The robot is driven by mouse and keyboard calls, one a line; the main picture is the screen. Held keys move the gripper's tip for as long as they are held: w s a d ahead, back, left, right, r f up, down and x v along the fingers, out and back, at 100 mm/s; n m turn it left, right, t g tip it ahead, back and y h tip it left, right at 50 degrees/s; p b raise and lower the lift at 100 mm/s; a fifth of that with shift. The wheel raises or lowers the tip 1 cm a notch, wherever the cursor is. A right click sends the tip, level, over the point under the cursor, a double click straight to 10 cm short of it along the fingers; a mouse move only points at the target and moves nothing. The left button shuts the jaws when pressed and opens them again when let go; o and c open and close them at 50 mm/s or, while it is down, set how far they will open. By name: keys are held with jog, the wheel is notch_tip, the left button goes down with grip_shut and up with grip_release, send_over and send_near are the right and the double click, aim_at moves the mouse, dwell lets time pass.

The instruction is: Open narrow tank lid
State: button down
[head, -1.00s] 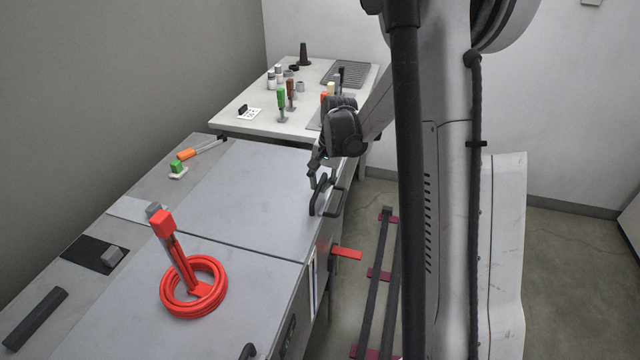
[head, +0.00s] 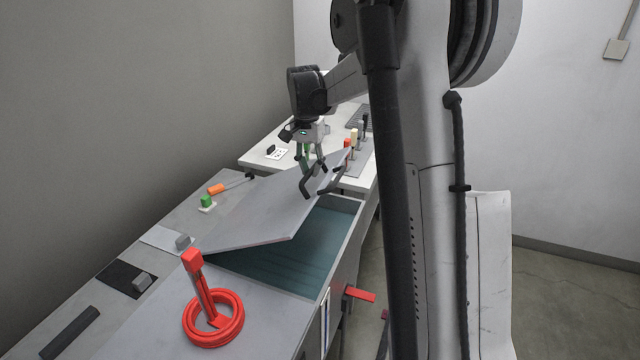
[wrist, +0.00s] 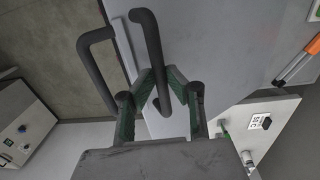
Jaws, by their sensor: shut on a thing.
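The narrow tank lid (head: 262,205) is a flat grey panel, tilted up with its right edge raised. Its left edge stays low along the bench. The tank (head: 285,262) below shows a dark teal interior through the gap. A dark handle (head: 307,183) stands at the lid's raised edge. My gripper (head: 311,168) is at this handle, its fingers closed around it. In the wrist view, my green-padded fingers (wrist: 158,98) close on a dark handle bar (wrist: 148,45), with the grey lid (wrist: 215,45) behind. The exact finger contact is partly hidden.
A red lever (head: 360,294) sticks out from the tank front. A white table (head: 262,158) with small tools stands behind.

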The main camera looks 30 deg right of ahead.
jog(key=shift+w+a+r, duration=0.4)
jog(key=shift+w+r, duration=0.15)
jog(key=shift+r, duration=0.05)
jog(key=shift+w+a+r, duration=0.35)
jog(key=shift+w+r, duration=0.15)
jog(key=shift+r, duration=0.05)
jog(key=c, duration=1.8)
grip_release()
jog(key=shift+w+a+f, duration=0.1)
jog(key=shift+w, duration=0.05)
jog(key=shift+o, duration=0.4)
notch_tip(320, 180, up, 12)
jog(key=shift+w, duration=0.1)
jog(key=shift+a, duration=0.1)
